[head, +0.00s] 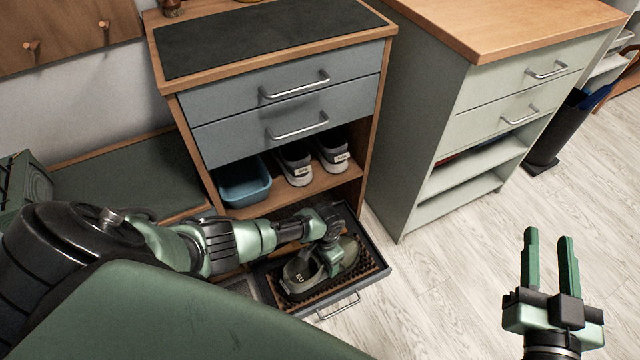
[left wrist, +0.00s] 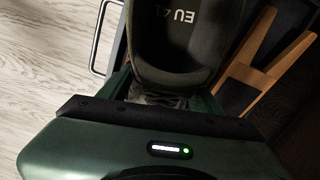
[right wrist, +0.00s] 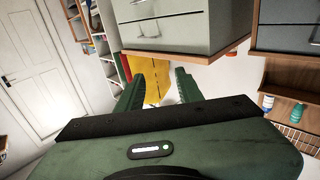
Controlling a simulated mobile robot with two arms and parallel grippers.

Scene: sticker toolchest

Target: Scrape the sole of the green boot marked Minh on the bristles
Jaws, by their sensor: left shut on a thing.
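The green boot (head: 297,277) is in the low pulled-out drawer, over the brown bristles (head: 372,263) of a brush mat. My left gripper (head: 328,254) is shut on the boot from above. In the left wrist view the boot (left wrist: 180,40) lies between the fingers, with "EU 41" showing inside it. The name Minh cannot be read in any view. The sole is hidden, so I cannot tell whether it touches the bristles. My right gripper (head: 551,265) is open and empty over the floor at the right.
The drawer's front has a metal handle (head: 338,306). Above it, a shelf holds a blue tub (head: 244,182) and a pair of grey shoes (head: 295,165). Two shut drawers are higher up. A pale green cabinet (head: 425,150) stands to the right.

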